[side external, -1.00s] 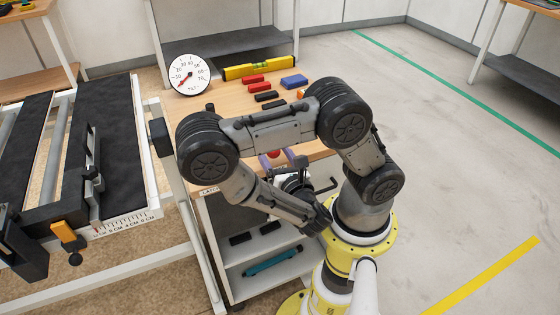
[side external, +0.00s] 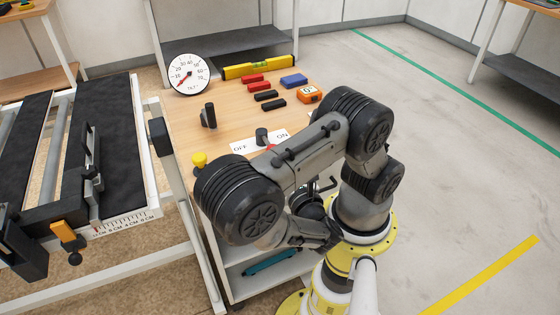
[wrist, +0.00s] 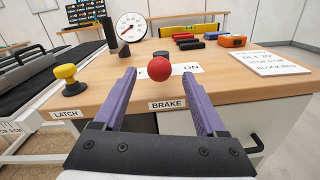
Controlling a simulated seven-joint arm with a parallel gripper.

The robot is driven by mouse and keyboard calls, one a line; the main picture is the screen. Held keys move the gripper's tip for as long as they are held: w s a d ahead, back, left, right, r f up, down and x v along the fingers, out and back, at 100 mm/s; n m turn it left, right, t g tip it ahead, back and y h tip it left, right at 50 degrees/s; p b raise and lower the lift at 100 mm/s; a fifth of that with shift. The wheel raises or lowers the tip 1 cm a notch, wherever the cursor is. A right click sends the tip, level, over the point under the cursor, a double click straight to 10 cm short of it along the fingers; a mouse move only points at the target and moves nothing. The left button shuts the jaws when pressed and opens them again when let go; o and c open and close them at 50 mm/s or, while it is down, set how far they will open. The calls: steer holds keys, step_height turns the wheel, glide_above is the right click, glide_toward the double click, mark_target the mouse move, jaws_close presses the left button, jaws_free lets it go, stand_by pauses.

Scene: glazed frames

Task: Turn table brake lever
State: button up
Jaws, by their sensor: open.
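The brake lever (wrist: 159,67) shows in the wrist view as a red ball knob pointing toward me, between the plate's partly hidden left word and ON. In the side view its black pivot (side external: 262,137) stands on the white OFF/ON plate (side external: 240,147), a short red part beside it; the rest is behind my arm. A BRAKE label (wrist: 167,105) is on the table's front edge. My gripper (wrist: 157,77) is open, its two purple fingers on either side of the line to the ball, which appears just beyond the tips. In the side view my gripper is hidden by my arm.
A yellow LATCH knob (wrist: 67,77) stands at the left. A black upright handle (side external: 209,115) and a round dial (side external: 188,74) stand further back. Coloured blocks, a yellow level (side external: 258,67) and an orange gauge (side external: 309,94) lie at the back. A printed card (wrist: 264,62) is at the right.

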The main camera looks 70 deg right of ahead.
steer(key=shift+r, duration=0.15)
steer(key=c, duration=0.4)
steer(key=shift+r, duration=0.35)
steer(key=shift+c, duration=1.4)
step_height(320, 180, up, 4)
steer(key=shift+f, duration=0.1)
jaws_close()
steer(key=w+a+m+g+h, duration=0.35)
steer(key=a+m+g, duration=0.35)
steer(key=m, duration=0.5)
steer(key=w+a+m+g+h, duration=0.3)
steer(key=w+a+m+g, duration=0.3)
steer(key=m, duration=0.6)
step_height(320, 180, down, 8)
steer(key=s, duration=0.1)
steer(key=s+d+r, duration=0.2)
steer(key=s+d, duration=0.1)
steer(key=d, duration=0.8)
steer(key=shift+s+d+r+n, duration=0.15)
steer(key=shift+d+n, duration=0.2)
steer(key=shift+n, duration=0.05)
